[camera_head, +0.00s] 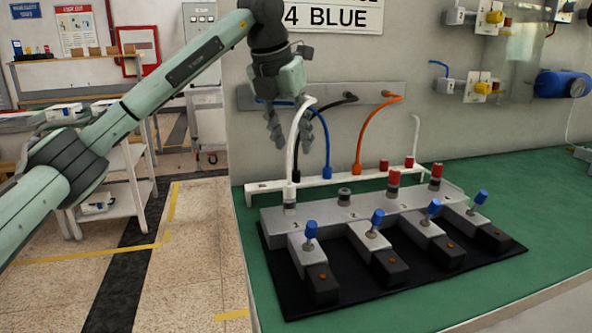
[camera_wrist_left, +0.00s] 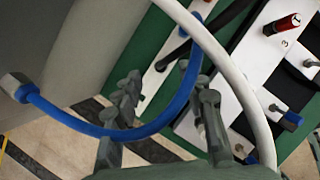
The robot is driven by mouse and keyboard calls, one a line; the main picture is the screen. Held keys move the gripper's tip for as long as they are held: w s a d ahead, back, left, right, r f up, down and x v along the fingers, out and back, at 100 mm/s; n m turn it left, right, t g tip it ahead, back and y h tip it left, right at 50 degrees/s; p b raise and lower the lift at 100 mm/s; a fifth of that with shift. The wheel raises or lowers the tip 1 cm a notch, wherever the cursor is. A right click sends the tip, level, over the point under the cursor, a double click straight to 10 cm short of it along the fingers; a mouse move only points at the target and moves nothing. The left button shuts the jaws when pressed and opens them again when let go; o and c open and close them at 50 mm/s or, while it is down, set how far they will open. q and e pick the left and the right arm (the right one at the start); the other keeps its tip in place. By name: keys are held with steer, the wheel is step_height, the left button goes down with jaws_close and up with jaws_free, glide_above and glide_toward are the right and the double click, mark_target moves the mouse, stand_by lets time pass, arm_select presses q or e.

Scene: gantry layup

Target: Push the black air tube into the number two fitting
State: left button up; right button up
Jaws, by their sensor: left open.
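The black air tube (camera_head: 340,99) leaves the wall bar and passes behind my left gripper; its lower end seems to sit in the white rack, partly hidden. In the left wrist view the black tube (camera_wrist_left: 218,27) runs down to the white rack, beyond my fingertips. My left gripper (camera_head: 291,140) is open above the rack, fingers pointing down, with the white tube (camera_head: 293,140) beside them. The fingers also show in the left wrist view (camera_wrist_left: 163,84), apart, with nothing held. The number two fitting (camera_head: 344,196), second from left on the grey manifold, has no tube in it.
The white tube reaches the first fitting. The blue tube (camera_head: 326,140) and orange tube (camera_head: 364,130) end in the white rack (camera_head: 390,174). Red caps (camera_head: 393,178) cover the two right fittings. Blue-tipped levers (camera_head: 377,217) stand in front. Green bench (camera_head: 500,170) is free at right.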

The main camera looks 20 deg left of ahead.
mark_target(295, 164)
arm_select(q)
steer(key=shift+f, duration=0.5)
steer(key=x, duration=0.5)
steer(key=shift+s+a+f+p, duration=0.1)
steer(key=shift+s+f+p, duration=0.05)
steer(key=shift+f+p, duration=0.2)
steer(key=shift+f, duration=0.3)
jaws_close()
arm_select(e)
steer(key=shift+s+f, duration=0.7)
steer(key=shift+f, duration=0.25)
